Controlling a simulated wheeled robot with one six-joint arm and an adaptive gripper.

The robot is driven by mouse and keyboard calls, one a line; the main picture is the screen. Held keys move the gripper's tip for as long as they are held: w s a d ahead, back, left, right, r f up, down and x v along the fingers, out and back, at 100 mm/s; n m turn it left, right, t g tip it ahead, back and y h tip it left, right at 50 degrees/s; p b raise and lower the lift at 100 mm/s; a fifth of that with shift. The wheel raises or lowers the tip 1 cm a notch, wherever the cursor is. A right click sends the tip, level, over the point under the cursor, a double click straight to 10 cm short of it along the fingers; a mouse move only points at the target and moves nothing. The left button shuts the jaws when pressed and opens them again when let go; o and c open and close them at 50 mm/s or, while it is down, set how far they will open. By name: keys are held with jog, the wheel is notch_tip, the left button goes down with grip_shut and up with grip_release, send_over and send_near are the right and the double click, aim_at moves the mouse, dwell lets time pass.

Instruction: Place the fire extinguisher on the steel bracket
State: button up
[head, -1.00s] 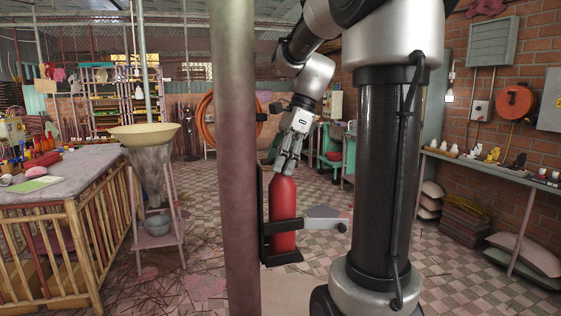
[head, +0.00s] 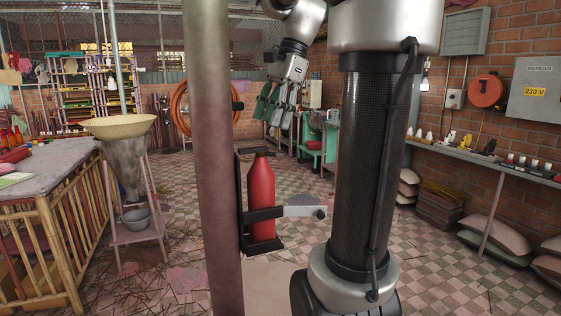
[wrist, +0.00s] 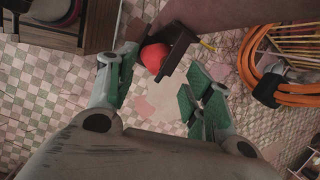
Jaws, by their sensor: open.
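The red fire extinguisher (head: 262,195) stands upright in the dark steel bracket (head: 264,214) on the post. The bracket's band crosses its front and its bottom plate lies under it. My gripper (head: 273,108) is open and empty, above the extinguisher and apart from it. In the wrist view the green-padded fingers (wrist: 160,88) are spread wide. The extinguisher's red top (wrist: 154,57) shows beyond them, beside the dark bracket (wrist: 176,50).
The thick post (head: 213,170) rises left of the bracket. A light arm with a dark knob (head: 302,211) sticks out right of it. An orange hose coil (head: 181,110) hangs behind the post. Tiled floor (head: 420,275) is open at the right.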

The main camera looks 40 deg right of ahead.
jog(key=s+a+f+n+t+h, duration=0.1)
jog(key=s+a+f+n, duration=0.1)
jog(key=s+f+n, duration=0.4)
jog(key=s+a+f+n+t+h, duration=0.2)
jog(key=s+a+f+n, duration=0.1)
jog(key=s+f+n, duration=0.4)
notch_tip(320, 180, down, 3)
jog(key=n, duration=0.5)
jog(key=shift+h, duration=0.3)
jog(key=shift+a, duration=0.1)
